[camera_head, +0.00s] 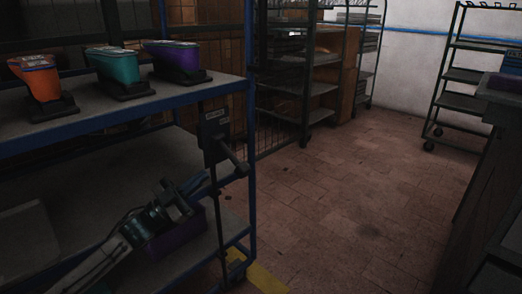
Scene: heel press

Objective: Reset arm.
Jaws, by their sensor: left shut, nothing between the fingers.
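My left arm comes in from the lower left, over the lower shelf of the blue-framed rack. My left gripper (180,194) is shut and empty, near the rack's right end. A purple object (178,236) sits just below and behind it on the lower shelf, partly hidden by my arm; I cannot tell whether they touch. A black press-like unit with a lever (219,137) is on the rack's right end, above and to the right of the gripper. My right gripper is not in view.
The blue rack's upper shelf (120,110) holds an orange (39,82), a teal (115,66) and a purple piece (173,55) on dark bases. Wheeled racks (462,75) stand at the back. A dark counter (490,170) is at right. The tiled floor (345,190) between is clear.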

